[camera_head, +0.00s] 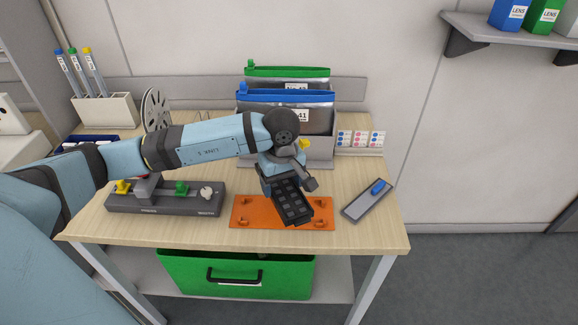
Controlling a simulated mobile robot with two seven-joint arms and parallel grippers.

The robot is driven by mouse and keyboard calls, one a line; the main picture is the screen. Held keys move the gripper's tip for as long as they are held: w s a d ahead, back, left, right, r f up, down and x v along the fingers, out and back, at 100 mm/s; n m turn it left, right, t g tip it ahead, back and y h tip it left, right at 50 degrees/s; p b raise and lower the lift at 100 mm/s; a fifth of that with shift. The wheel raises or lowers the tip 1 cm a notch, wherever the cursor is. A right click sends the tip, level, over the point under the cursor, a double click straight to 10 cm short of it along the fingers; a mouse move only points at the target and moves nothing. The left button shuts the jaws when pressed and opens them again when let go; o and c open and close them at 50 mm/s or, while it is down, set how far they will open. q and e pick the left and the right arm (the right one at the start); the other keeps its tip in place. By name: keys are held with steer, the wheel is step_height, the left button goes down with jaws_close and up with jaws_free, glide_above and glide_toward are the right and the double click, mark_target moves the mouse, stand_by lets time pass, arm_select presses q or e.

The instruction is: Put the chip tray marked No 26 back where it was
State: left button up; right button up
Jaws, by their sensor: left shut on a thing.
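A dark chip tray (293,204) with a grid of square pockets is held by my left gripper (288,182). The gripper is shut on its far end. The tray is tilted, over an orange plate (240,212) with small orange corner posts on the table. I cannot tell whether the tray touches the plate. No number can be read on the tray. My right gripper is not in view.
A grey bin (318,152) with pouches under green and blue clips stands behind. A grey fixture (150,207) with coloured knobs is left of the plate. A small grey tray (362,203) holding a blue item lies right. A green crate (185,275) sits below.

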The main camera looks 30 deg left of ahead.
mark_target(281, 187)
arm_select(q)
steer(key=shift+f+m, duration=0.3)
steer(key=shift+f, duration=0.05)
steer(key=shift+s+f+b, duration=0.1)
steer(key=shift+f+b, duration=0.35)
steer(key=shift+f, duration=0.35)
steer(key=shift+f+b, duration=0.95)
steer(key=shift+f, duration=1.55)
steer(key=shift+f+b, duration=0.55)
steer(key=o, duration=1)
step_height(281, 187, up, 14)
steer(key=shift+f, duration=0.1)
